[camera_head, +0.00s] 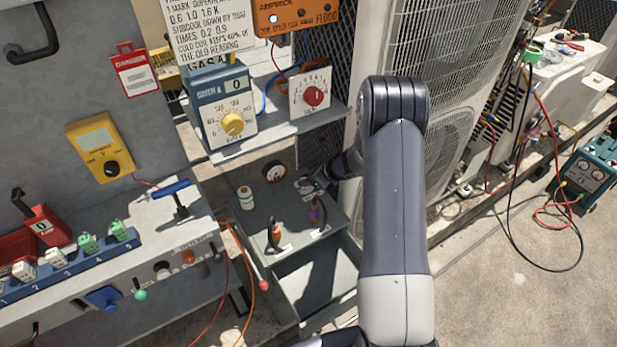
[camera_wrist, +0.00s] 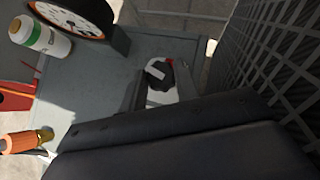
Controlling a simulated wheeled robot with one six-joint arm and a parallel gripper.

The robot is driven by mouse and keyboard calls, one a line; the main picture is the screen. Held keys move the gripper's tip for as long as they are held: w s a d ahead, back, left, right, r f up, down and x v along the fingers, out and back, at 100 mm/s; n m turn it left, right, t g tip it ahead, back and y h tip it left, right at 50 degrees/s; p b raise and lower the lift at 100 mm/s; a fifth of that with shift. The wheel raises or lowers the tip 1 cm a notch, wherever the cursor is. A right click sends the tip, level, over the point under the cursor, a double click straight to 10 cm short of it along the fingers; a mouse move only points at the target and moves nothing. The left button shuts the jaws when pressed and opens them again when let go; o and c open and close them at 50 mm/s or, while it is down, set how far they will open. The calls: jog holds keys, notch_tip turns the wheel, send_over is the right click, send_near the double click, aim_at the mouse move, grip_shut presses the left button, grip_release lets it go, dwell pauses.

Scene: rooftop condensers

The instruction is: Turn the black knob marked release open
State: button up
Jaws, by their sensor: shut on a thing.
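The black knob (camera_wrist: 160,73) sits on a small white plate at the far end of the grey shelf, with a pale bar across it and a red spot beside it. In the head view the knob (camera_head: 306,184) is small, right of the round gauge. My gripper (camera_head: 325,178) reaches in from the right, partly hidden behind my arm. In the wrist view my gripper (camera_wrist: 160,82) is shut on the black knob; its dark body fills the lower part and hides the near shelf. The knob's marking cannot be read.
A round gauge (camera_head: 275,171), a white bottle (camera_head: 245,198) and an orange-handled part (camera_head: 275,237) stand on the shelf, left of the knob. A mesh panel (camera_wrist: 275,60) rises close on the right. An open grey tray (camera_head: 310,280) lies below.

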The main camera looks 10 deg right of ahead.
jog(key=shift+r, duration=0.1)
jog(key=o, duration=1)
jog(key=shift+a+m+b, duration=0.1)
jog(key=shift+m+b, duration=0.2)
